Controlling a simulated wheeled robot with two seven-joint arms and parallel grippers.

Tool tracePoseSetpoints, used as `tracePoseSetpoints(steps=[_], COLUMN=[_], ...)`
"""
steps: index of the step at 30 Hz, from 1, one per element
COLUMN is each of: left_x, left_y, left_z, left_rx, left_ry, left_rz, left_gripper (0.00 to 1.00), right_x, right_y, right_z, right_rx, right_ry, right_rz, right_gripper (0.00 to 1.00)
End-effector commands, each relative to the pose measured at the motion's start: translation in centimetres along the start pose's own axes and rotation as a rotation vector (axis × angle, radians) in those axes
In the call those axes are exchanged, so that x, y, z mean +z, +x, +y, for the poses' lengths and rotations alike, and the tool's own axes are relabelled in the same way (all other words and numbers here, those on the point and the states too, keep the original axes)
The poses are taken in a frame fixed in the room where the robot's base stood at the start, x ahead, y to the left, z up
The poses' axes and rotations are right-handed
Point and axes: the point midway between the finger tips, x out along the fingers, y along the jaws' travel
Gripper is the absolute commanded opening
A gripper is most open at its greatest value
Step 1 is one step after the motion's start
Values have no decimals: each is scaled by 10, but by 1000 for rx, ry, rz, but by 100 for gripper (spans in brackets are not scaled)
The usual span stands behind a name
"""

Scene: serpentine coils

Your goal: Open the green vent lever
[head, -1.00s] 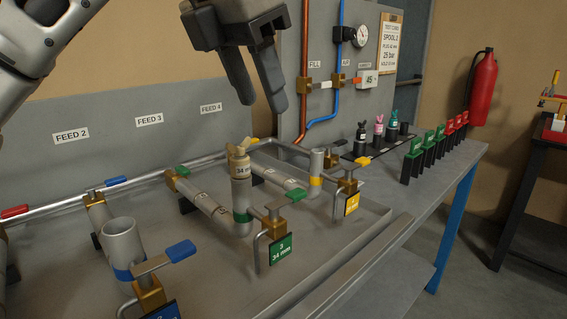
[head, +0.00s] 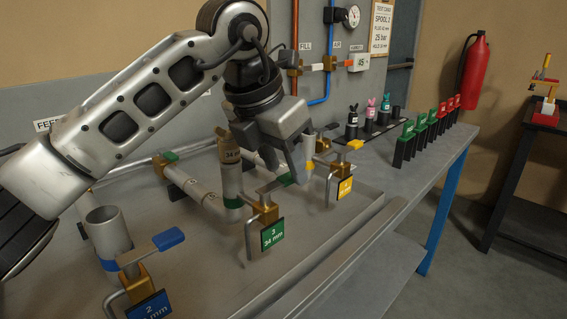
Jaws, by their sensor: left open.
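The green-tipped lever (head: 287,179) sits on the brass valve above the green tag (head: 272,234) marked 3, 34 mm. Its grey bar runs from the valve up and right to the green end. My left gripper (head: 289,168) is open and points down, with its fingertips right by the green end of the lever. I cannot tell whether they touch it. The upright pipe with a green band (head: 232,201) and a tan plug (head: 229,146) on top stands left of the gripper. My right gripper is not in view.
A blue lever (head: 168,239) is at front left and a yellow lever (head: 355,145) at right. An open upright pipe (head: 108,236) stands at left. Green and red tagged blocks (head: 405,141) line the right bench.

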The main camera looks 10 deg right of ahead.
Motion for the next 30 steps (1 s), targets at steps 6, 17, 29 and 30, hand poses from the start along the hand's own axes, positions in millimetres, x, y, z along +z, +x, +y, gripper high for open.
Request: tracePoseSetpoints(steps=[6, 17, 29, 30], left_x=[0, 0, 0, 0], left_y=[7, 7, 5, 5], left_z=[0, 0, -2, -2], left_rx=[0, 0, -22, -29], left_ry=[0, 0, 54, 71], left_rz=[-1, -1, -1, 0], left_gripper=[42, 0, 0, 0], right_x=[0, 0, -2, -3], right_y=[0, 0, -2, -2], right_z=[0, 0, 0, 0], right_rx=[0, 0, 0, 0], right_ry=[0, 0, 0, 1], right_rz=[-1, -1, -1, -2], right_gripper=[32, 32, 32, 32])
